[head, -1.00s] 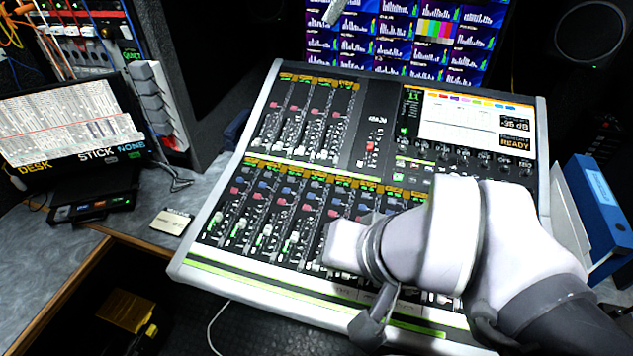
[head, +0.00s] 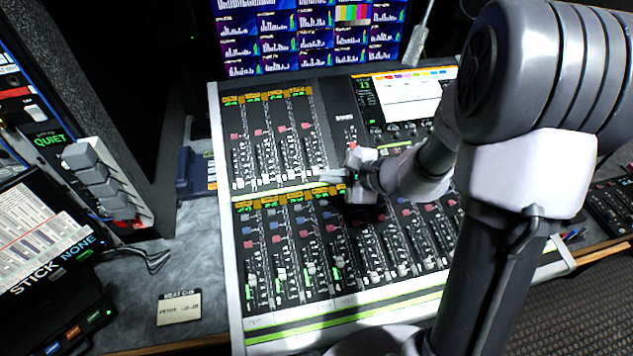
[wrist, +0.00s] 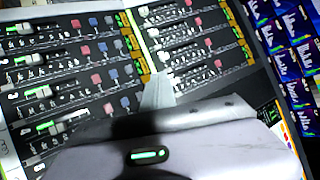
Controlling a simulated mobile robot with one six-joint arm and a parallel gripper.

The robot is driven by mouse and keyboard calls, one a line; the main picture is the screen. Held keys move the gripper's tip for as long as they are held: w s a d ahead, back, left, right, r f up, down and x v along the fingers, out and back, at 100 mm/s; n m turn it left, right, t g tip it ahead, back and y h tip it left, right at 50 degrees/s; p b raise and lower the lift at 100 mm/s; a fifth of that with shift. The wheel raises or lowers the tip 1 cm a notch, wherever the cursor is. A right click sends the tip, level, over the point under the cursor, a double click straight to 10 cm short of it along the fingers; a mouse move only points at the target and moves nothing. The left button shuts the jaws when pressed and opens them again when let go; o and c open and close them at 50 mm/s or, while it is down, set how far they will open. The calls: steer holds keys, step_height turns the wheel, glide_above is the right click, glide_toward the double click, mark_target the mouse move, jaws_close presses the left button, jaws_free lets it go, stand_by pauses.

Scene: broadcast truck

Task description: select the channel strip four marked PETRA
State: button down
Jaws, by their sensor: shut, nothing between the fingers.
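The mixing console (head: 224,203) fills the middle of the head view, with an upper and a lower bank of channel strips. Orange name labels head the strips, but they are too small to read, so I cannot tell which is marked PETRA. The lower bank (head: 320,245) has red and blue buttons and faders; my arm covers part of its right side. My gripper (head: 332,176) is shut and empty, its tip over the gap between the banks. In the wrist view the shut fingertips (wrist: 157,90) point at the strip between the banks; I cannot tell whether they touch.
A card (head: 180,307) lies on the desk left of the console. Grey stacked blocks (head: 100,180) and a dark display unit (head: 35,245) stand at the left. Monitors (head: 300,30) are behind the console. A keypad (head: 612,208) is at the right.

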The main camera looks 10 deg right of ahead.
steer(key=shift+d, duration=0.15)
steer(key=shift+f, duration=0.1)
steer(key=b, duration=0.6)
glide_above(327, 208)
step_height(327, 208, down, 8)
steer(key=shift+s+f, duration=0.1)
steer(key=shift+f, duration=0.15)
steer(key=shift+f+b, duration=0.15)
steer(key=shift+b, duration=0.25)
stand_by(1.2)
steer(key=shift+f+b, duration=0.25)
steer(key=shift+b, duration=0.2)
steer(key=shift+f+b, duration=0.4)
steer(key=shift+b, duration=0.15)
stand_by(0.5)
steer(key=shift+r, duration=0.15)
steer(key=shift+r+p, duration=0.45)
steer(key=shift+r, duration=0.2)
